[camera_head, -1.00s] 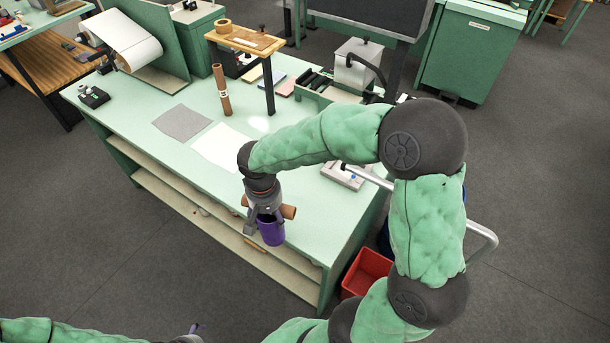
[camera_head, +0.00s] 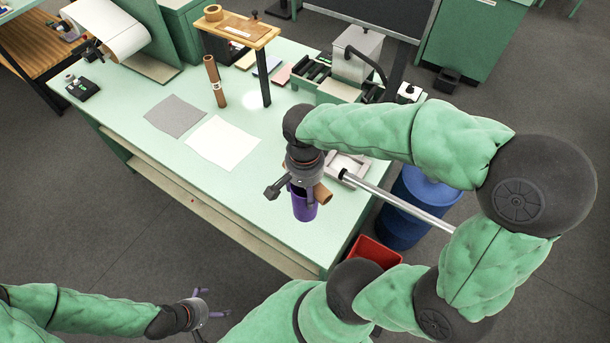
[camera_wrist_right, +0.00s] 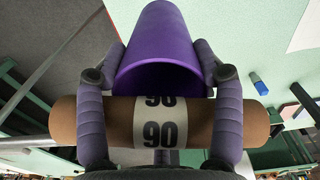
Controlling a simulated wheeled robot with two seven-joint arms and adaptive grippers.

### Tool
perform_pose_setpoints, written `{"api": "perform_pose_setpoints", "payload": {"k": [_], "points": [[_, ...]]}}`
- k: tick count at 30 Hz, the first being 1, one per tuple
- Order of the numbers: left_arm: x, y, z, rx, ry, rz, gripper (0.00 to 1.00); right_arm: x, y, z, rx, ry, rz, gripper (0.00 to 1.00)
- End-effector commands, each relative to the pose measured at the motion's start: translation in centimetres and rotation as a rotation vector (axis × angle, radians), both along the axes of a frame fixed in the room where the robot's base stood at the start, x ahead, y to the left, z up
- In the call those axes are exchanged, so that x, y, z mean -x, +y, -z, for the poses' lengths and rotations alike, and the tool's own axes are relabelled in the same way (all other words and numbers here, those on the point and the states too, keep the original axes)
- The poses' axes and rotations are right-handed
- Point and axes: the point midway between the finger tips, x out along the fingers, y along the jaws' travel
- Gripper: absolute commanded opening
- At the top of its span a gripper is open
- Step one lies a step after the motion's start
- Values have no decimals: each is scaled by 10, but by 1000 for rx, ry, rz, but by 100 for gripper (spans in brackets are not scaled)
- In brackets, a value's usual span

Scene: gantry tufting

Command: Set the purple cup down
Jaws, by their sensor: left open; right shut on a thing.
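The purple cup (camera_head: 303,208) is in my right gripper (camera_head: 298,192), over the right front part of the green table (camera_head: 270,230). The head view does not show clearly whether its base touches the table. In the right wrist view the fingers press on both sides of the cup (camera_wrist_right: 165,35), with its mouth towards the palm. A brown tube labelled 90 (camera_wrist_right: 90,122) lies crosswise between palm and cup, within the fingers; its end shows beside the cup in the head view (camera_head: 323,194). My left gripper (camera_head: 208,308) is open and empty, in front of the table.
A white sheet (camera_head: 222,143) and a grey sheet (camera_head: 174,117) lie left of the cup. Another brown tube (camera_head: 215,82) stands upright near a small wooden stand (camera_head: 240,32). A blue barrel (camera_head: 412,215) and red bin (camera_head: 370,252) stand off the table's right end.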

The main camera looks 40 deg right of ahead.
Motion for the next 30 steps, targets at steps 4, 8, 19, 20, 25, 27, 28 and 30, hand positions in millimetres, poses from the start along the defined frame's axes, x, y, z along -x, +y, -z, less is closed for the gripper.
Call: {"api": "perform_pose_setpoints", "payload": {"k": [4,8,19,20,25,27,28,30], "points": [[0,0,4,0,0,0,100,-23,-23,17,0,6,4,16],[0,0,6,0,0,0,100,-44,-41,28,1,4,2,16],[0,0,12,0,0,0,100,-79,-74,78,0,4,-1,16],[0,0,12,0,0,0,100,-80,-75,79,0,2,-2,16],[0,0,13,0,0,0,100,-85,-78,85,1,1,-3,16],[0,0,14,0,0,0,100,-87,-81,91,0,2,-2,16],[0,0,14,0,0,0,100,-89,-83,94,-1,3,-2,16],[0,0,16,0,0,0,100,-88,-83,105,-1,3,-2,16]]}}
